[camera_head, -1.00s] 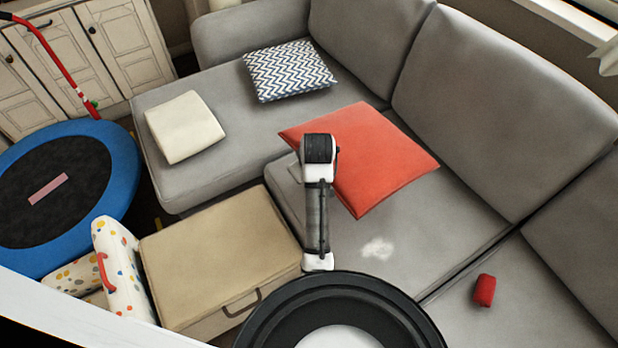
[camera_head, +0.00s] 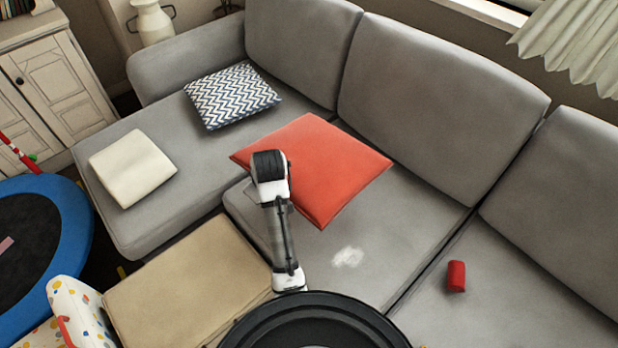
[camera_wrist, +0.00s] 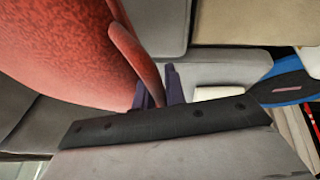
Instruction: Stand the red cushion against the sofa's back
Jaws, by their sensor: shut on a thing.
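The red cushion (camera_head: 335,172) is on the grey sofa's seat in the head view, tilted over the join between two seat parts and apart from the tall back cushions (camera_head: 430,105). My arm reaches up to its left edge and hides part of it; the fingers are hidden there. In the wrist view the red cushion (camera_wrist: 60,45) fills the upper left. My gripper (camera_wrist: 158,98) shows dark fingers there, shut on a fold at the cushion's edge.
A zigzag cushion (camera_head: 231,95) and a cream cushion (camera_head: 132,167) lie on the chaise to the left. A small red cylinder (camera_head: 456,276) lies on the right seat. A beige box (camera_head: 190,283) stands in front of the sofa, with a blue trampoline (camera_head: 75,225) at the left.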

